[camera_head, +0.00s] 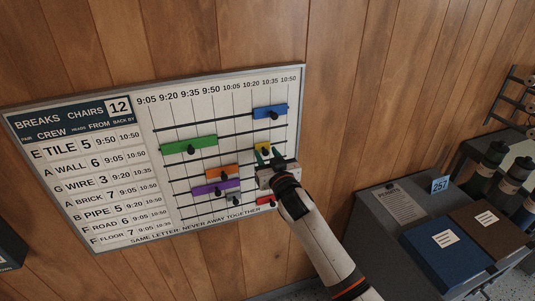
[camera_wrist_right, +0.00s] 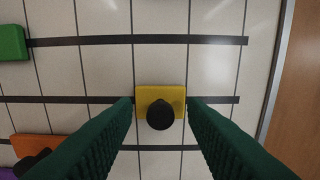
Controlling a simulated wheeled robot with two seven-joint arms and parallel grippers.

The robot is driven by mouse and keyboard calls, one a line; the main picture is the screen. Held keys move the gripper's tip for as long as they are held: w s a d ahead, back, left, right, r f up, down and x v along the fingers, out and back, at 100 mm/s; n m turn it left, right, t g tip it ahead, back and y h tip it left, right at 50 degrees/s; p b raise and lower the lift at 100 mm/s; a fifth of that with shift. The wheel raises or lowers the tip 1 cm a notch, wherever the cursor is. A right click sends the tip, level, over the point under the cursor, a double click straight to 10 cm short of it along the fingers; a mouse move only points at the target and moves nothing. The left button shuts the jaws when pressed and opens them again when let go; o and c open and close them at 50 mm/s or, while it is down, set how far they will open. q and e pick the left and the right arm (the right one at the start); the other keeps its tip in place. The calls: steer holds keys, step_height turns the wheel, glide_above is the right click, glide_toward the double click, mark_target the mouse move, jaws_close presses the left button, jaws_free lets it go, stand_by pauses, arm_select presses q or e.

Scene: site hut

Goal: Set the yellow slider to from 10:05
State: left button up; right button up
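The board (camera_head: 100,85) hangs on the wall with sliders on dark horizontal rails under time columns. The yellow slider (camera_head: 261,148) is partly hidden by my right gripper (camera_head: 267,158). In the right wrist view the yellow slider (camera_wrist_right: 160,95) sits on its rail between two neighbouring vertical lines, with a black knob (camera_wrist_right: 160,115) on it. The green fingers of my right gripper (camera_wrist_right: 160,102) are open, one on each side of the knob, with gaps between. My left gripper is not in view.
A green slider (camera_head: 189,145) is on the rail above. Orange (camera_head: 222,172), purple (camera_head: 215,187) and red (camera_head: 265,201) sliders are lower, blue (camera_head: 270,111) higher. The rail beside the yellow slider looks clear. A grey cabinet (camera_head: 375,225) with binders stands right.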

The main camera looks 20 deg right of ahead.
mark_target(245, 149)
steer(key=shift+w, duration=0.2)
steer(key=shift+c, duration=0.2)
jaws_close()
steer(key=a, duration=0.2)
steer(key=a+b, duration=0.1)
steer(key=a, duration=0.1)
steer(key=shift+s+a+f+b, duration=0.15)
steer(key=shift+a+b, duration=0.1)
steer(key=shift+b, duration=0.05)
steer(key=shift+a, duration=0.4)
steer(key=shift+d, duration=0.2)
steer(key=shift+o, duration=0.2)
jaws_free()
